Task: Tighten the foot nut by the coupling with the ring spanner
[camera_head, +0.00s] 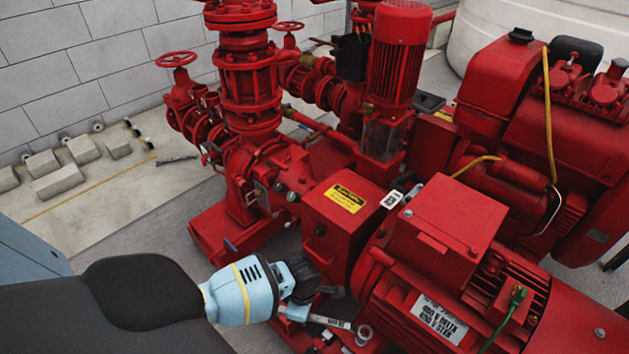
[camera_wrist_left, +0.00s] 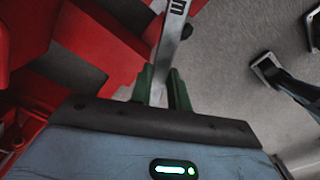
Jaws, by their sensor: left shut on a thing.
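The ring spanner (camera_head: 330,321) is a grey metal bar with lettering, and its ring end lies low by the front foot of the red motor (camera_head: 445,225), near the coupling guard (camera_head: 345,215). My left gripper (camera_head: 296,308) is shut on the spanner's handle end, left of the ring. In the left wrist view the green-padded fingers (camera_wrist_left: 163,88) pinch the spanner (camera_wrist_left: 172,40), which runs away upward out of the picture. The foot nut is not clearly visible; I cannot tell whether the ring sits around it. My right gripper is not in view.
The red pump (camera_head: 250,150) and its pipework stand behind my left arm. A green cable (camera_head: 515,300) hangs over the motor's terminal side. Grey blocks (camera_head: 60,180) lie by the wall at left. Open floor (camera_head: 120,225) lies between the blocks and the pump base.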

